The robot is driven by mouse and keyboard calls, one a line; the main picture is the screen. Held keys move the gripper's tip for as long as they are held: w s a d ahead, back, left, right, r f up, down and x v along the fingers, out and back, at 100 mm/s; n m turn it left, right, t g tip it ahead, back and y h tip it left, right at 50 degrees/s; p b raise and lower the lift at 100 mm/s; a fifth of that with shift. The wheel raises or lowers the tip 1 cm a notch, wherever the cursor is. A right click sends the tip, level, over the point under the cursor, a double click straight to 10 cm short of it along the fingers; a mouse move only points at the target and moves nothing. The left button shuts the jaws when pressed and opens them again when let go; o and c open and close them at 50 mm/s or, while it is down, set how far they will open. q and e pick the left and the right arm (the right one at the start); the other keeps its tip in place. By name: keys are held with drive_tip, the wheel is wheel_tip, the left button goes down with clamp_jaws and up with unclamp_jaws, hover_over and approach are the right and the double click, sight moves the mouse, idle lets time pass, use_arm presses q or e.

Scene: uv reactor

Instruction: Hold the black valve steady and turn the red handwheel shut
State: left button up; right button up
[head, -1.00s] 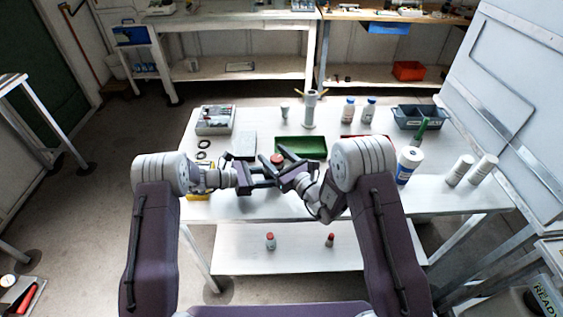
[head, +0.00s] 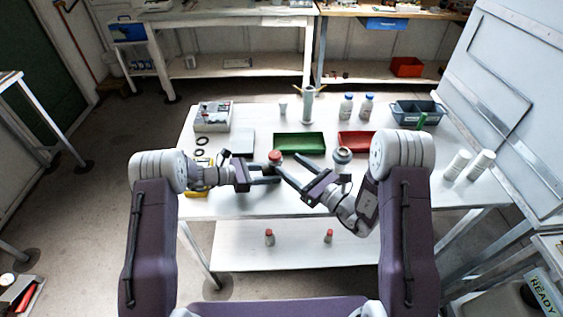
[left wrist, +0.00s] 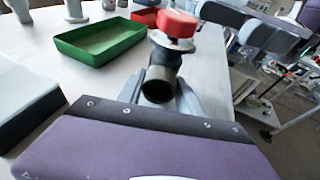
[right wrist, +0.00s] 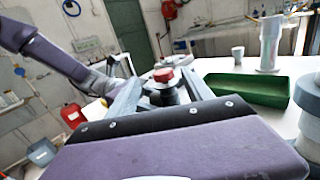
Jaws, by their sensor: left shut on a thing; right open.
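The black valve (left wrist: 160,80) is a dark pipe-like body with an open round end, topped by the red handwheel (left wrist: 177,24). My left gripper (left wrist: 158,92) is shut on the valve body, one finger on each side, and holds it at the front of the table. The handwheel also shows in the head view (head: 275,155), above the left fingertips. My right gripper (head: 289,163) is open, reaching in from the right. In the right wrist view its two fingers stand on either side of the handwheel (right wrist: 163,75); I cannot tell whether they touch it.
A green tray (head: 299,143) and a red tray (head: 357,142) lie behind the grippers on the white table (head: 250,206). A grey round-topped object (head: 342,155) stands close to the right gripper. Two white bottles (head: 457,165) stand farther right.

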sight(275, 156)
drive_tip(key=w+a+n+g+y, duration=0.2)
drive_tip(key=w+a+n+g, duration=0.1)
drive_tip(key=w+a, duration=0.4)
drive_tip(key=shift+w+a+f+g+y, duration=0.2)
drive_tip(key=shift+f+g+y, duration=0.1)
drive_tip(key=shift+f+g, duration=0.2)
clamp_jaws()
drive_tip(key=m+t+h, duration=0.4)
drive_tip(key=t+h, duration=0.1)
drive_tip(key=shift+w+d+r, duration=0.1)
drive_tip(key=shift+w+d, duration=0.3)
unclamp_jaws()
